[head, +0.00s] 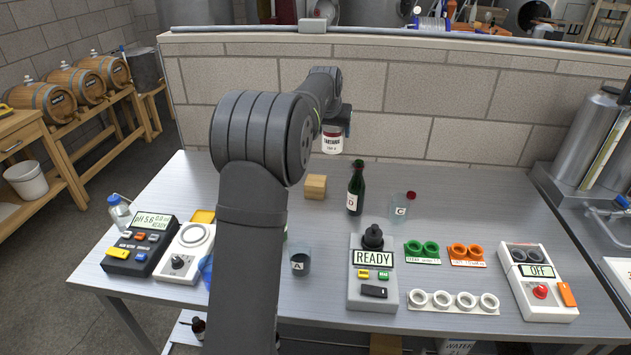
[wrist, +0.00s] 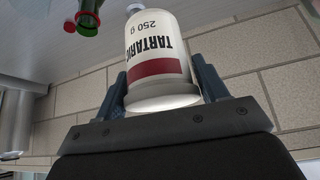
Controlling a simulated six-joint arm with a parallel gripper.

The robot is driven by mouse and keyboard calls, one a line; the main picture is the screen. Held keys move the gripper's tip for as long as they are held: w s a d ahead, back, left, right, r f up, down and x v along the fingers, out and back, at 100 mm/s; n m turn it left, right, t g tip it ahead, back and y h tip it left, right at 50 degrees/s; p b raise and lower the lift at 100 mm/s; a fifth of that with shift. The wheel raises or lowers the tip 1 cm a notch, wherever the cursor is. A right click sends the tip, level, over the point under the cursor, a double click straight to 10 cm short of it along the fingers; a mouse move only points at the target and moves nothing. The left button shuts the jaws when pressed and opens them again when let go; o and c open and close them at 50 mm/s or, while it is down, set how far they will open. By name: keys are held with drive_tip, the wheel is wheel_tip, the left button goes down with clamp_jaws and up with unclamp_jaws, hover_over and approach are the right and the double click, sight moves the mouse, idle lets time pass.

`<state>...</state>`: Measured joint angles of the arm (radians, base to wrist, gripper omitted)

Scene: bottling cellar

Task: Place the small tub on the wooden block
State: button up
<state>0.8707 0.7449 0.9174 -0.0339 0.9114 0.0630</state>
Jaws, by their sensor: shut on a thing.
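The small tub (head: 332,141) is white with a dark red band and the label "TARTARIC". My gripper (head: 338,122) holds it in the air above the back of the table, higher than the wooden block and a little to its right in the head view. In the wrist view the tub (wrist: 158,60) sits between the two blue fingers of my gripper (wrist: 162,88), which are shut on it. The wooden block (head: 315,187) is a plain light cube on the table behind the middle, with nothing seen on top. The wrist view does not show the block.
A jar marked A (head: 299,262) and a "READY" device (head: 373,275) stand nearer. A block wall (head: 420,105) rises behind the table (head: 455,190).

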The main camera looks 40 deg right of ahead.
drive_tip(key=w+f, duration=0.1)
drive_tip(key=w, duration=0.8)
hover_over(316, 180)
wheel_tip(316, 180, down, 9)
drive_tip(key=shift+f, duration=2.9)
drive_tip(key=shift+f, duration=0.15)
drive_tip(key=o, duration=1.2)
drive_tip(key=v, duration=1.2)
